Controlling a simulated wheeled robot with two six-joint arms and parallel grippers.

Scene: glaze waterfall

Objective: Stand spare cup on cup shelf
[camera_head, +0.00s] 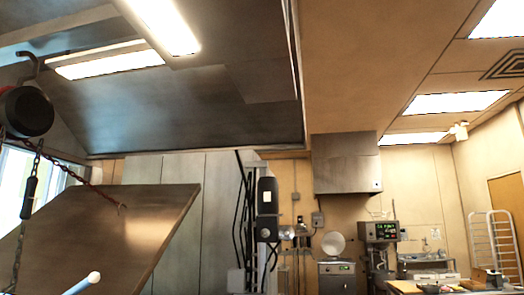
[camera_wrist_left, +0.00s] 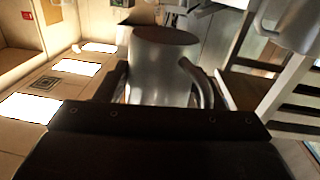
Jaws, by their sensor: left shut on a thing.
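In the left wrist view a grey metal cup (camera_wrist_left: 160,75) with a side handle on its right sits between the fingers of my left gripper (camera_wrist_left: 165,88). The fingers press on either side of it, and the gripper is shut on it. The dark round end of the cup faces the top of the picture. The slatted rack (camera_wrist_left: 285,100) at the right may be the cup shelf; I cannot tell for sure. The cup shows apart from these slats. Neither gripper shows in the head view, and my right gripper is in no view.
Another metal vessel (camera_wrist_left: 294,24) is at the top right of the wrist view, near the slats. In the head view a tilted brown panel (camera_head: 105,235) and a hanging chain (camera_head: 32,190) fill the left. A wheeled rack (camera_head: 495,245) stands far right.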

